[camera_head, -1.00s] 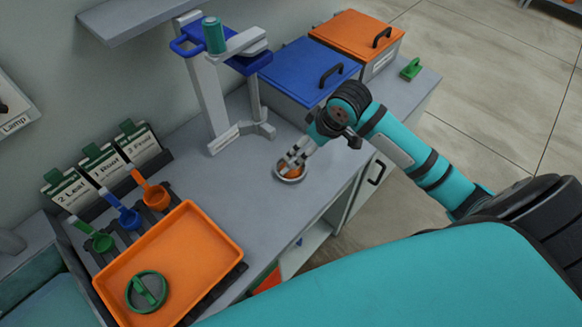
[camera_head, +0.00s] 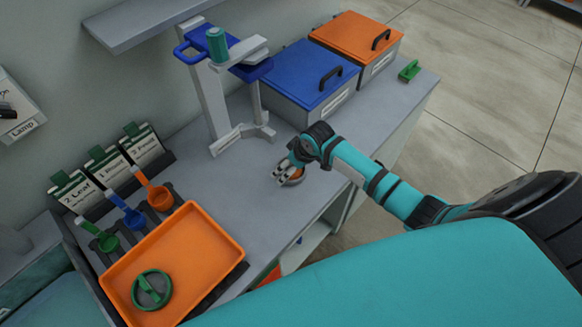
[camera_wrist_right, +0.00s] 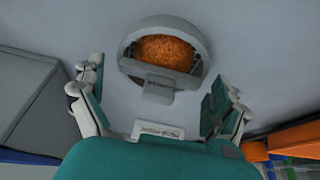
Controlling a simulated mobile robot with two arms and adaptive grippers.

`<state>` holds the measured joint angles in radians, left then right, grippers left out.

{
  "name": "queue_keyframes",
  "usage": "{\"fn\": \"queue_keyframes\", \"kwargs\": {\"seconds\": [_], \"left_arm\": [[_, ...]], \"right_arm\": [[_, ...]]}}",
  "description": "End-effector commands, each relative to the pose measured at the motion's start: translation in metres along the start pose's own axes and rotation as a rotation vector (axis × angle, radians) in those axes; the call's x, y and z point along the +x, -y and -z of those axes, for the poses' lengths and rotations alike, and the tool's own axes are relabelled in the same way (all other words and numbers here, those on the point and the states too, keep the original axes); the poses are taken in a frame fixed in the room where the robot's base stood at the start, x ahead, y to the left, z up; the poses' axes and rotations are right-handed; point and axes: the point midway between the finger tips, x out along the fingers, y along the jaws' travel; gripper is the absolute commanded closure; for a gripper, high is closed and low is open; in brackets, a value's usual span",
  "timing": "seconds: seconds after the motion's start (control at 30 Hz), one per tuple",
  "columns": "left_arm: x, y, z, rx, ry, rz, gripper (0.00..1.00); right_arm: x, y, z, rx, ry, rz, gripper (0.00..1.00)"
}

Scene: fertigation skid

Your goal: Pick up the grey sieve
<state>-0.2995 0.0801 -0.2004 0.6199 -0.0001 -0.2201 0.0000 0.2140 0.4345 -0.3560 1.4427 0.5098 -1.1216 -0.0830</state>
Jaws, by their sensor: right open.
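The grey sieve (camera_wrist_right: 161,85) is a round grey ring with a flat tab, and orange-brown material shows inside it. It rests on the grey bench top. In the head view the sieve (camera_head: 293,178) is partly hidden by my right gripper (camera_head: 281,174), which is right over it. In the right wrist view my right gripper (camera_wrist_right: 160,92) is open, with one finger on either side of the sieve's tab and gaps between. It holds nothing. My left gripper does not show.
A grey stand (camera_head: 212,105) and a blue-lidded box (camera_head: 310,75) are behind my gripper. The bench's front edge is close to the sieve.

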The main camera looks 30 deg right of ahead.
Motion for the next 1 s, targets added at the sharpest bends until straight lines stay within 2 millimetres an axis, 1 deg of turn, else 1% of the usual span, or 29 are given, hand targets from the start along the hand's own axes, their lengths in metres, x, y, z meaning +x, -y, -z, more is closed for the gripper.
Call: {"fn": "queue_keyframes", "kwargs": {"seconds": [0.1, 0.33, 0.37, 0.6, 0.7, 1.0], "left_arm": [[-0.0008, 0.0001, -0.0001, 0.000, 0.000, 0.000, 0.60], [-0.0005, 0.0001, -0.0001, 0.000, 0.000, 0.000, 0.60], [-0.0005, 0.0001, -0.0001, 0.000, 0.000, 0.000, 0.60], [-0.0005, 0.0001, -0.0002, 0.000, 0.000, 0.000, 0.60], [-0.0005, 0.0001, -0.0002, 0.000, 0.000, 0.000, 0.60], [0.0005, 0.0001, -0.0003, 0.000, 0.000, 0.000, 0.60]], "right_arm": [[0.0077, 0.0006, 0.0003, -0.001, 0.000, 0.000, 0.00], [0.0089, 0.0004, 0.0001, -0.002, -0.001, 0.000, 0.00], [0.0089, 0.0004, 0.0000, -0.001, -0.001, 0.000, 0.03], [0.0087, 0.0002, -0.0002, -0.001, 0.000, 0.000, 0.34], [0.0086, 0.0002, -0.0001, -0.001, -0.001, 0.000, 0.44], [0.0066, -0.0001, 0.0008, -0.001, -0.001, 0.000, 0.44]]}}
